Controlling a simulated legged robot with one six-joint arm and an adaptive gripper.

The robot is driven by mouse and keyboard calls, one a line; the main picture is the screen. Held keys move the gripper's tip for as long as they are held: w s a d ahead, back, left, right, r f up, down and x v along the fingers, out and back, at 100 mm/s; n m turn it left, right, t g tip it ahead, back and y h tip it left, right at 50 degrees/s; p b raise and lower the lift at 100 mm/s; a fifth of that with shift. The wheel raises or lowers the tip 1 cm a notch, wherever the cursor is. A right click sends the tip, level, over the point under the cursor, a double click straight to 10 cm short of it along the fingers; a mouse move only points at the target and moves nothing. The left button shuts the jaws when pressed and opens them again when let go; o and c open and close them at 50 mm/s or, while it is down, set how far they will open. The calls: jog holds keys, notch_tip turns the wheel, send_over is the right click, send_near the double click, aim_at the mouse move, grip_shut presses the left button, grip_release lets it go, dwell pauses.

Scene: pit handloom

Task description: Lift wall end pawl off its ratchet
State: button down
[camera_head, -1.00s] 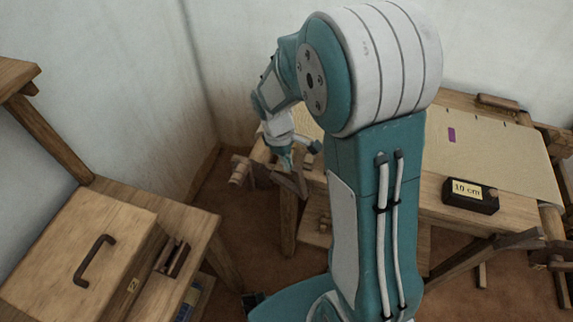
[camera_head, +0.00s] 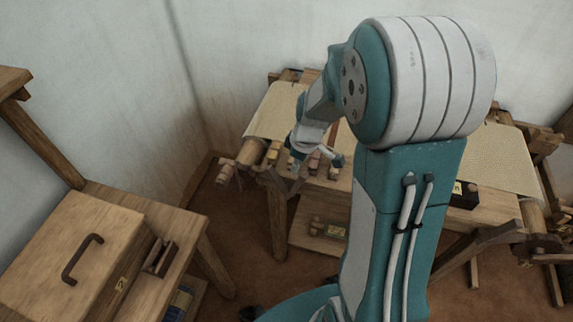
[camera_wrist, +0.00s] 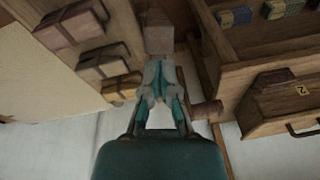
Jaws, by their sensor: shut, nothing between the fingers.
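My gripper (camera_head: 297,163) is at the near left corner of the loom, beside the wall end. In the wrist view my gripper (camera_wrist: 158,68) is shut and empty, its fingers pointing at a square wooden end (camera_wrist: 160,38); I cannot tell if they touch it. A wooden bar (camera_head: 271,180) slants by the corner post just below the gripper, possibly the pawl. The round beam end (camera_head: 226,173) sticks out to the left. I cannot make out the ratchet teeth; the gripper and the dim light hide that spot.
A box with a dark handle (camera_head: 82,258) sits on a bench at left. A lower shelf (camera_head: 312,237) holds small things. Open floor lies between bench and loom.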

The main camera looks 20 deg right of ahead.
jog(key=shift+s+d+f, duration=0.2)
jog(key=shift+s+d, duration=0.3)
jog(key=shift+d, duration=0.05)
jog(key=shift+s+d+f, duration=0.15)
jog(key=shift+s+d, duration=0.3)
jog(key=shift+d, duration=0.05)
jog(key=s+d, duration=0.1)
jog(key=d+f, duration=0.1)
jog(key=shift+s+d+f, duration=0.2)
jog(key=shift+s+d, duration=0.1)
jog(key=shift+s, duration=0.1)
jog(key=shift+s+f, duration=0.1)
jog(key=shift+s, duration=0.05)
jog(key=d+r, duration=0.3)
jog(key=r, duration=0.8)
jog(key=shift+s+d, duration=0.4)
